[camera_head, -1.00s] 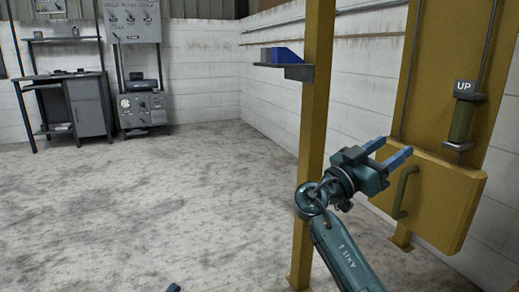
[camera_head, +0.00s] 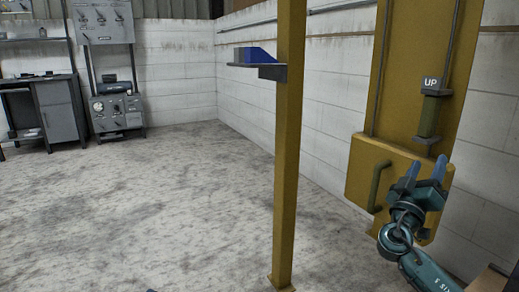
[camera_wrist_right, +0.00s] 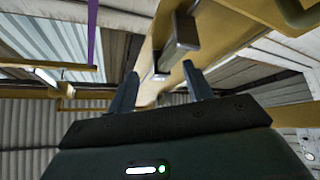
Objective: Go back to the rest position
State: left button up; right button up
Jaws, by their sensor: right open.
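My right gripper (camera_head: 427,170) is open and empty, with its blue fingertips pointing up in front of the yellow gate panel (camera_head: 358,185). I cannot tell how close the fingers are to the panel. In the right wrist view the two fingers of my right gripper (camera_wrist_right: 160,90) stand apart with nothing between them, and a yellow beam (camera_wrist_right: 160,38) is beyond them. The panel has a dark green vertical handle (camera_head: 377,187) left of the gripper.
A yellow post (camera_head: 287,150) stands left of the panel, with a shelf (camera_head: 262,68) bearing a blue block. An UP sign (camera_head: 431,83) is above a green cylinder. A desk (camera_head: 58,105) and a control cabinet (camera_head: 117,112) stand at the back left. The floor (camera_head: 150,210) between is clear.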

jog(key=s+a+f+n+t+y, duration=0.2)
jog(key=a+f+n+t+y, duration=0.1)
jog(key=a+f+n+y, duration=0.8)
jog(key=s+a+f+n+g+y, duration=0.1)
jog(key=s+a+f+y, duration=0.35)
jog(key=a+y, duration=0.2)
jog(key=s+a+f+n+g+y, duration=0.1)
jog(key=s+a+f+n+y, duration=0.15)
jog(key=s+a+y, duration=0.45)
jog(key=s+a+r+g+y, duration=0.1)
jog(key=s+a+r+y, duration=0.25)
jog(key=s, duration=0.25)
jog(key=s+a+r+y, duration=0.3)
jog(key=s+a+y, duration=0.15)
jog(key=s, duration=0.25)
pick_arm(q)
jog(key=s+a+r+n+g+y+p, duration=0.3)
jog(key=r+g+y+p, duration=0.4)
jog(key=p, duration=3.3)
jog(key=shift+a+r+n+g+y+p, duration=0.3)
jog(key=shift+a+r+n+g+y, duration=0.1)
jog(key=shift+a+r+n+g, duration=0.6)
pick_arm(e)
jog(key=d+r+m+g+h, duration=0.5)
jog(key=r+m+h, duration=0.4)
jog(key=r+h, duration=0.2)
jog(key=shift+s+r, duration=0.4)
jog(key=shift+s, duration=0.05)
